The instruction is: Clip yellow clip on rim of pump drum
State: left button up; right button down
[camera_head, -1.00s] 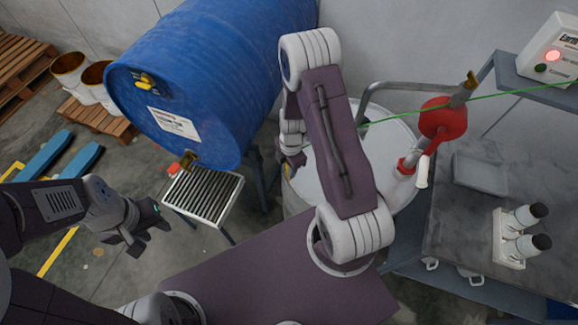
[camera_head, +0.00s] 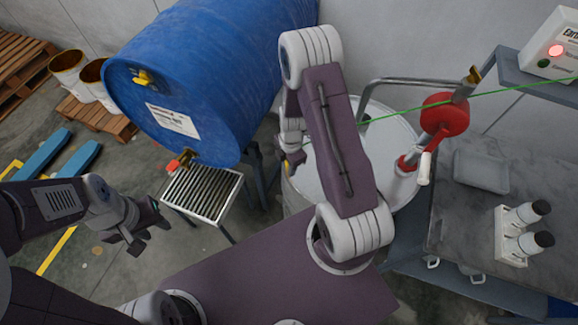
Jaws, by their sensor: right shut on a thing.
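The pump drum (camera_head: 400,130) has a pale round lid and carries a red hand pump (camera_head: 444,115). My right arm crosses in front of the drum and hides much of its lid. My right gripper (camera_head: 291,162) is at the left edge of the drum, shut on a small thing. A bit of yellow, likely the yellow clip (camera_head: 288,171), shows at its fingertips; I cannot tell whether it touches the rim. A green cable (camera_head: 470,100) runs from the right edge to behind my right arm. My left gripper (camera_head: 150,232) is open and empty, left of the roller stand.
A large blue drum (camera_head: 205,75) lies on its side behind a slatted metal stand (camera_head: 203,193). A grey bench (camera_head: 460,215) on the right holds a tray (camera_head: 482,171) and a white holder with two black-capped bottles (camera_head: 522,232). A control box (camera_head: 550,48) stands above it.

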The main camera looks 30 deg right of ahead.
jog(key=shift+f+b, duration=0.65)
jog(key=shift+b, duration=0.2)
jog(key=shift+f+b, duration=0.1)
jog(key=shift+b, duration=0.3)
jog(key=shift+f+b, duration=1.45)
jog(key=shift+b, duration=0.1)
jog(key=shift+r, duration=0.15)
